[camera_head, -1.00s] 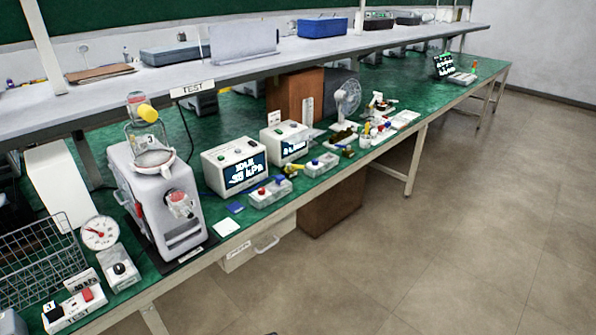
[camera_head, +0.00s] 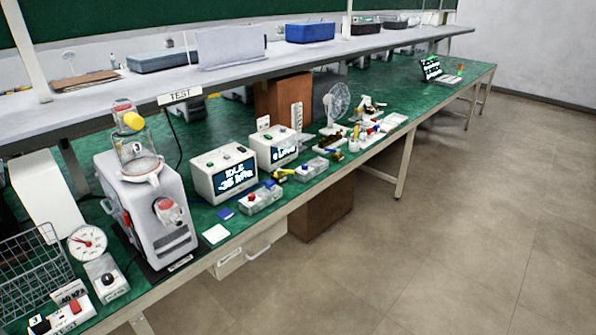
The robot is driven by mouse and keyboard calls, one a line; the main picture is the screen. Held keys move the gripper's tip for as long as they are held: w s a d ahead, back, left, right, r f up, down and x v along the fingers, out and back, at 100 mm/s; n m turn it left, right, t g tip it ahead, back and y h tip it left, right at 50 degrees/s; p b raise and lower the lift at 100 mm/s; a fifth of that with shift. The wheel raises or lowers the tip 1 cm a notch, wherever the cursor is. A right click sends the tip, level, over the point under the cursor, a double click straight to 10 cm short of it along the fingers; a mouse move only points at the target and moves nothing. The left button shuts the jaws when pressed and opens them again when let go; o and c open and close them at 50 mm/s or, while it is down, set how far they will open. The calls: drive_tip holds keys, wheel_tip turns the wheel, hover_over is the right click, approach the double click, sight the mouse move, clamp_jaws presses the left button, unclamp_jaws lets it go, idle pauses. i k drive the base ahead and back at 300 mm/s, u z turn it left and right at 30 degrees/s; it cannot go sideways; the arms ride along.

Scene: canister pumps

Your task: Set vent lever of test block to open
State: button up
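Two pale grey blocks stand along the front of the green bench, and I cannot tell for certain which is the test block. The nearer block (camera_head: 262,201) has red and blue knobs and sits in front of a white unit (camera_head: 225,175) whose screen reads IDLE and what looks like -35 kPa. The farther block (camera_head: 312,170) has a blue knob, with a yellow lever-like part (camera_head: 284,173) at its left. The vent lever's setting is too small to tell. My gripper is not in view.
A grey canister machine (camera_head: 148,212) with a jar on top stands at the left. Left of it are a round dial gauge (camera_head: 87,242), a wire basket (camera_head: 30,268) and a switch box (camera_head: 66,316). A raised shelf (camera_head: 230,72) overhangs the bench. The floor (camera_head: 430,240) in front is clear.

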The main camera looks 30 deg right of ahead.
sight(286, 172)
drive_tip(key=z, duration=0.05)
drive_tip(key=i, duration=0.9)
drive_tip(key=u, duration=0.05)
